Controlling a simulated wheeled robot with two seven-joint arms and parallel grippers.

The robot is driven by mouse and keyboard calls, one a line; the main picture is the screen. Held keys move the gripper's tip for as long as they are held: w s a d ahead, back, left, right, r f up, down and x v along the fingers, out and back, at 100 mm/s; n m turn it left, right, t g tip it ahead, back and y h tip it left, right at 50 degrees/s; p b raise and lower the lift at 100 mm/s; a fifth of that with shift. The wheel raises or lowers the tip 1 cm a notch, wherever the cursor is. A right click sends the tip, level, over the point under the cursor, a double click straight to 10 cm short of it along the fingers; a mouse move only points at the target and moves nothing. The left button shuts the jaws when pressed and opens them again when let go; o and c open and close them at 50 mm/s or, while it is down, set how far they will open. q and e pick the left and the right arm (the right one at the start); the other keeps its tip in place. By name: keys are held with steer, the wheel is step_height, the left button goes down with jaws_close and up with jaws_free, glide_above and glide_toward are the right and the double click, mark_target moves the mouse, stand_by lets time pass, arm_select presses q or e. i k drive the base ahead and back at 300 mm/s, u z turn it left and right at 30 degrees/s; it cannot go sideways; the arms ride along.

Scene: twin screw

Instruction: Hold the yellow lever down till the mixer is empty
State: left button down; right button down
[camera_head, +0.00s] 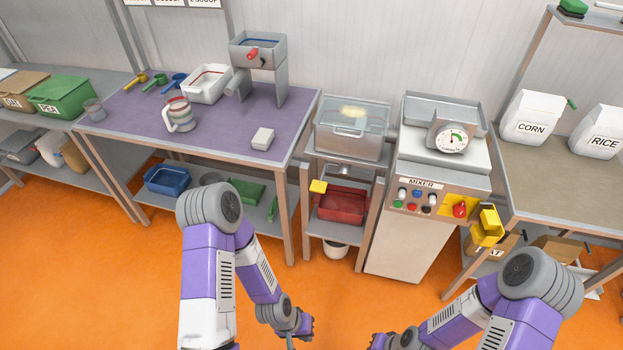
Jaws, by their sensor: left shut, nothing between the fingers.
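The yellow lever (318,186) sticks out at the left front of the mixer stand, below the chamber. The mixer chamber (350,142) has a see-through lid, and a pale yellow mass shows inside. A red bin (342,206) stands on the shelf under its outlet. My left gripper (291,342) is at the bottom edge, partly cut off, shut and empty. It is well below the lever in the picture and apart from it. My right arm comes in from the right; its gripper fingers are out of the frame.
The mixer control box (415,210) has coloured buttons and a red knob (460,209); a dial scale (452,138) sits on top. A yellow part (487,226) juts out beside it. A purple-topped table (215,140) stands left, a bench (565,185) right. Orange floor in front is free.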

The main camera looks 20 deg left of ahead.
mark_target(321, 186)
steer(key=u, duration=0.3)
steer(key=i, duration=1.2)
steer(key=z, duration=0.75)
